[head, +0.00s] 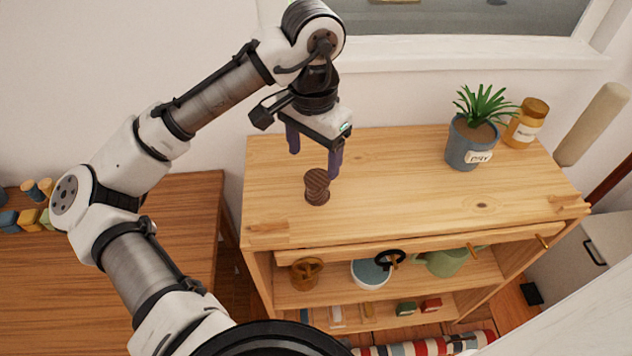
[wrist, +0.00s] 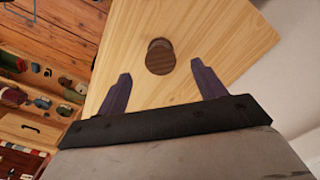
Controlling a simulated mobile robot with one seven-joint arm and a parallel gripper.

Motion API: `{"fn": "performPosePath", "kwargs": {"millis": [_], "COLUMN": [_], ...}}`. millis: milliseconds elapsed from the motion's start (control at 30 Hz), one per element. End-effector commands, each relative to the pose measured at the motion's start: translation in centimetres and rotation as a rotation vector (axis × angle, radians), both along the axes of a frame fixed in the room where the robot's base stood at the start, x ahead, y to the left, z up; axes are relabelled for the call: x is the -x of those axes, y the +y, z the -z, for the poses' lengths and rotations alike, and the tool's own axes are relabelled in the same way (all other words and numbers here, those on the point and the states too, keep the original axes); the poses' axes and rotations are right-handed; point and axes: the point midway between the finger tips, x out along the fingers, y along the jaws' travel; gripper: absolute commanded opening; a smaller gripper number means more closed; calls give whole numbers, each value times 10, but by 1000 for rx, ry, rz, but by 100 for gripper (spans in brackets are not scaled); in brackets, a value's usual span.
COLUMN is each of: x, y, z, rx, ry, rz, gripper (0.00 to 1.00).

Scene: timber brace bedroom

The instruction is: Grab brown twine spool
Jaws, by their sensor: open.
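The brown twine spool (head: 317,187) stands upright on the top of the light wooden shelf unit (head: 400,200), left of its middle. It is dark brown with a wider top and base. My gripper (head: 314,162) is above the spool and a little behind it, with its two dark fingers apart and pointing down. In the wrist view the spool (wrist: 160,57) shows beyond the fingertips, between their lines. My gripper (wrist: 160,72) is open and empty there, and the fingers do not appear to touch the spool.
A potted plant (head: 464,145) and an amber jar (head: 527,123) stand at the back right of the top. A wall and window sill (head: 450,55) rise behind. Lower shelves hold a mug (head: 370,274) and a green watering can (head: 442,262). The top's middle is clear.

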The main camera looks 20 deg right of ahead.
Motion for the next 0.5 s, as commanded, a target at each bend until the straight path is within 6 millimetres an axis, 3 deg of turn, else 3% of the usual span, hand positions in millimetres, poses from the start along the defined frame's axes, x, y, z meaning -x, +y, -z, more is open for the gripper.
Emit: {"fn": "performPosePath", "kwargs": {"millis": [133, 500], "x": [0, -1], "y": [0, -5], "z": [26, 59], "rx": [1, 0], "ry": [2, 0], "rz": [-1, 1], "gripper": [69, 69]}}
